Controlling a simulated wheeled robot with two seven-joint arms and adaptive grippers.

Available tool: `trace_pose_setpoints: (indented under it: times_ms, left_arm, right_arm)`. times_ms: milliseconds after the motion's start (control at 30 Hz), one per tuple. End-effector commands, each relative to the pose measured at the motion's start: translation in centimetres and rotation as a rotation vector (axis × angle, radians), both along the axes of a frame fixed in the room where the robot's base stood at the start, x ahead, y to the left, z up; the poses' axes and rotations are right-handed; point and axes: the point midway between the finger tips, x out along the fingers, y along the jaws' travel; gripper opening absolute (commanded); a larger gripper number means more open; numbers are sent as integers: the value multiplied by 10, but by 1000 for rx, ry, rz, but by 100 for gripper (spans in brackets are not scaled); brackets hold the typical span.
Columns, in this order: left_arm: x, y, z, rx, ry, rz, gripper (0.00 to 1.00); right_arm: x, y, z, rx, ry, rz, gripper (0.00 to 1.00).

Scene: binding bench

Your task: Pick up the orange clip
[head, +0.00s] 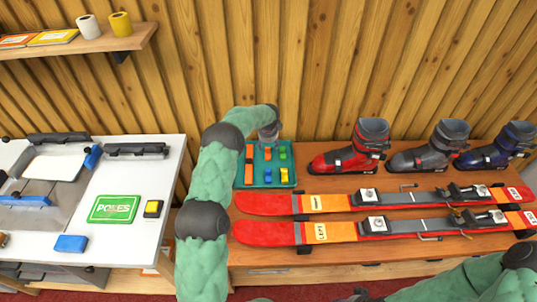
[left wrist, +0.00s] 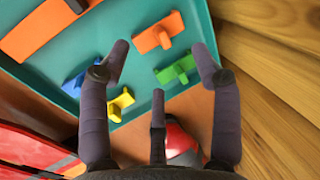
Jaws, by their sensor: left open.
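The orange clip (left wrist: 158,34) is a small flat bar with a raised tab, lying in a teal tray (head: 241,184). In the left wrist view it lies just beyond my left gripper's spread fingertips (left wrist: 160,55), nearly centred between them. In the head view my left gripper (head: 268,137) hangs over the tray's back part and partly covers the clips there. It is open and holds nothing. My right arm shows only at the bottom right of the head view; I cannot make out its gripper.
Beside the orange clip lie a green clip (left wrist: 178,68), a blue clip (left wrist: 80,78), a yellow clip (left wrist: 120,103) and a longer orange piece (left wrist: 35,30). A wooden wall rises behind.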

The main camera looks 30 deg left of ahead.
Motion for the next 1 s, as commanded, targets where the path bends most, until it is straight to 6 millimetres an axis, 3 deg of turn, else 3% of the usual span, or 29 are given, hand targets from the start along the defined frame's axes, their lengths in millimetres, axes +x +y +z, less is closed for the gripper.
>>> trace_pose_setpoints:
  times_ms: [100, 333, 600, 967, 1000]
  left_arm:
    - [4, 2, -16, -1, -1, 0, 64]
    - [6, 3, -30, -1, -1, 0, 64]
    - [12, 7, -67, -1, -1, 2, 64]
    - [15, 8, -74, -2, -2, 1, 64]
    - [15, 8, -74, -2, -2, 1, 58]
  right_arm:
    - [0, 0, -5, 0, 0, 0, 40]
    - [0, 0, -9, 0, 0, 0, 40]
    - [0, 0, -22, 0, 0, 0, 40]
    - [0, 0, -23, 0, 0, 0, 40]
    - [0, 0, -23, 0, 0, 0, 40]
